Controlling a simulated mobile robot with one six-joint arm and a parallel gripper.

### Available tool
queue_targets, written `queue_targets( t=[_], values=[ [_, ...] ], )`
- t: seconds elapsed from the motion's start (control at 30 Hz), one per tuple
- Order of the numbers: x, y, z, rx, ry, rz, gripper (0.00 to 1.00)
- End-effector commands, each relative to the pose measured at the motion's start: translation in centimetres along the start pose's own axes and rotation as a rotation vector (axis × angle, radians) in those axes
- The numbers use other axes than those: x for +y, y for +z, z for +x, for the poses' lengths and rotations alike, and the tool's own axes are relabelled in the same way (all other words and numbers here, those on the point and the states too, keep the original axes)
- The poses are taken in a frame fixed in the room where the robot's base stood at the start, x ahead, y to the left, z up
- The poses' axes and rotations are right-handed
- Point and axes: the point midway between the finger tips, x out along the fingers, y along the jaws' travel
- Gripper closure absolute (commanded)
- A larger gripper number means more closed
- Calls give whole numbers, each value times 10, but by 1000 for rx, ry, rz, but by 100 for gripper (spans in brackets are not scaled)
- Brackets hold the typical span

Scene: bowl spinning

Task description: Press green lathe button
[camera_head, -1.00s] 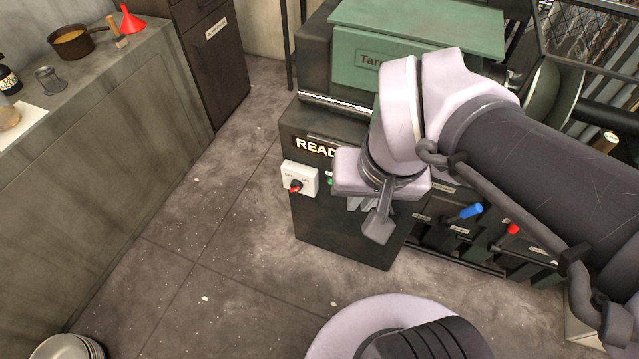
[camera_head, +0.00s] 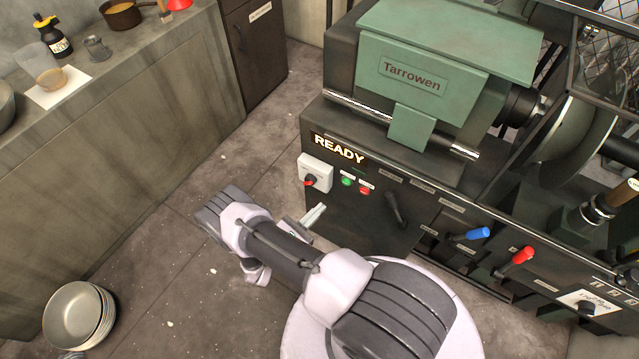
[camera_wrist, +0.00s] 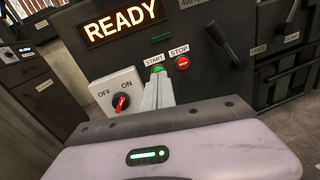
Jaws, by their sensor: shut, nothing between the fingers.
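The lathe (camera_head: 430,135) is green and dark grey, with a lit READY sign. The green START button (camera_head: 347,181) is on its front panel, left of the red STOP button (camera_head: 364,189). My gripper (camera_head: 318,211) is shut and empty, pointing at the panel from below left of the green button, with a gap in the head view. In the wrist view, the shut fingertips (camera_wrist: 157,78) overlap the lower part of the green button (camera_wrist: 158,68); contact cannot be told there. The red STOP button (camera_wrist: 182,63) is just to the right.
A white OFF/ON switch box (camera_head: 315,172) with a red knob is left of the buttons. A black lever (camera_head: 395,210), a blue handle (camera_head: 478,233) and a red handle (camera_head: 523,255) stick out to the right. Stacked bowls (camera_head: 78,315) stand at lower left.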

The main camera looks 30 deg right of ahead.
Motion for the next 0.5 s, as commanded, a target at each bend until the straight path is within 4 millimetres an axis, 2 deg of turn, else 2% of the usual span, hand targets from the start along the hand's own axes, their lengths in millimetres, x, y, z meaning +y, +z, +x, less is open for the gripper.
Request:
queue_targets(
  t=[0.03, 0.1, 0.17, 0.5],
  values=[
    [-7, -14, -3, -5, 52, -34, 100],
    [-12, -29, -7, -10, 116, -65, 100],
    [-14, -36, -9, -12, 149, -81, 100],
    [-16, -40, -10, -13, 163, -90, 100]
  ],
)
